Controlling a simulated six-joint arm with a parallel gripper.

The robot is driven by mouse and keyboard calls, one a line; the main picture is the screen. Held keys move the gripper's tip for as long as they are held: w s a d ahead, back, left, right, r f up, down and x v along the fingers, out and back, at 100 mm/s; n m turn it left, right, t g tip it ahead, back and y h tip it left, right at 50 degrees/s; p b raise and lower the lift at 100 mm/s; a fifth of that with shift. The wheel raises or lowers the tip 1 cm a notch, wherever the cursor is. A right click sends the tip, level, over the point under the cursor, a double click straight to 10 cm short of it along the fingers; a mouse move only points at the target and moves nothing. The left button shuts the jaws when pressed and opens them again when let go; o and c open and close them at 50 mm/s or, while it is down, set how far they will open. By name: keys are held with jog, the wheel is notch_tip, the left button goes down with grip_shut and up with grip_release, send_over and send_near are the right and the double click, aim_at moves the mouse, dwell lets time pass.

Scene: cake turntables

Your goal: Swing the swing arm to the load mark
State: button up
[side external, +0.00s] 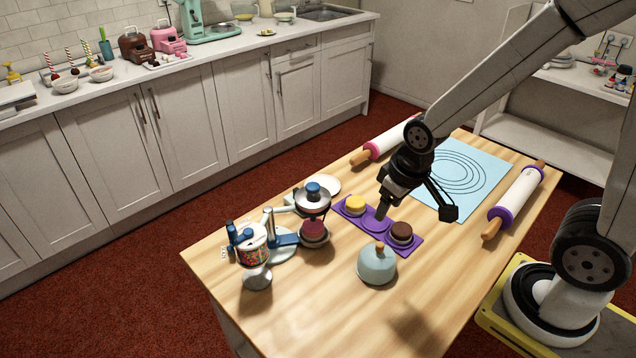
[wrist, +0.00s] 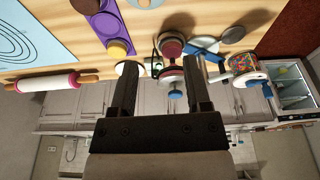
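The swing arm (side external: 286,209) is a thin bar on a blue-and-white stand (side external: 284,240) at the table's left. A round head with a blue knob (side external: 313,188) is above a red cake (side external: 314,228) on a small turntable. The wrist view shows the knob (wrist: 175,95) just beyond and between my fingers. My gripper (side external: 381,214) points down over the purple tray, right of the stand and apart from it. In the wrist view my gripper (wrist: 160,62) is open with nothing between its fingers. I cannot make out the load mark.
The purple tray (side external: 377,224) holds a yellow cake (side external: 355,205) and a brown cake (side external: 401,232). A blue-grey dome (side external: 377,265) stands in front. A sprinkle jar (side external: 253,247) is left of the stand. Rolling pins (side external: 515,199) and a blue mat (side external: 465,205) lie at the right.

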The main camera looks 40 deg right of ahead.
jog(key=w+a+n, duration=0.1)
jog(key=w+a, duration=0.2)
jog(key=w, duration=0.7)
jog(key=n+y, duration=0.1)
jog(key=n, duration=0.4)
send_over(230, 222)
notch_tip(230, 222, down, 3)
jog(key=shift+s+f+g, duration=0.1)
jog(key=shift+f+g, duration=0.05)
jog(key=shift+g, duration=0.25)
jog(key=shift+f, duration=4.7)
grip_shut()
